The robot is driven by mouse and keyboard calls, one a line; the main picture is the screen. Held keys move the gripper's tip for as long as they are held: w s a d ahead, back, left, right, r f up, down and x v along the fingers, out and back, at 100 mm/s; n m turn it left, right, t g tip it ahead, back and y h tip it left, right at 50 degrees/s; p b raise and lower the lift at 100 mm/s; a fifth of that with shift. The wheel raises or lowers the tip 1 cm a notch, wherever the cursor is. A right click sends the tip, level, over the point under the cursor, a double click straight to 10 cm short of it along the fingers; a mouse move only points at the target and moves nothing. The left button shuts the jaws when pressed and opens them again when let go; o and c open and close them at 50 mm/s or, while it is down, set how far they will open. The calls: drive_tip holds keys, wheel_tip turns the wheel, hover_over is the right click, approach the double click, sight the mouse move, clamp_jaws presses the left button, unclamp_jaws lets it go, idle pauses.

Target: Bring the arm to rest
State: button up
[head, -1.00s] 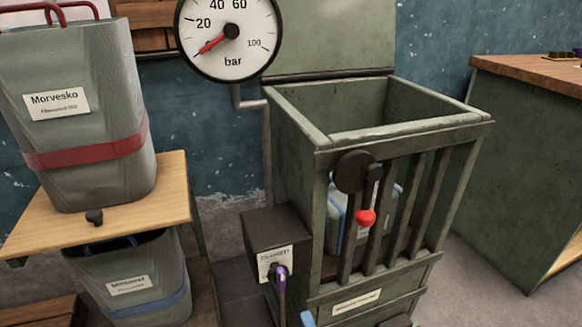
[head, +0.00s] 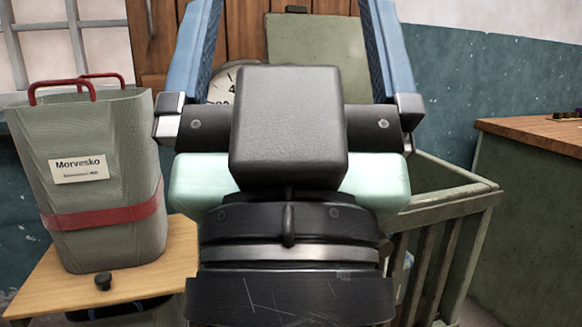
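My gripper (head: 290,20) fills the middle of the head view, seen from behind its black wrist, pointing up. Its two blue-padded fingers stand wide apart on either side, and their tips run up to or past the top edge. Nothing shows held between them in this view. The gripper and wrist hide most of the green slatted crate (head: 478,208) and much of the pressure gauge (head: 222,84) behind.
A grey bin (head: 105,180) with a red band and red handles stands on a wooden shelf (head: 50,285) at left. A wood-topped counter (head: 535,137) is at right. The raised green lid (head: 318,45) shows between the fingers.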

wheel_tip(320, 180, up, 35)
drive_tip(key=p, duration=3.3)
drive_tip(key=shift+r, duration=0.15)
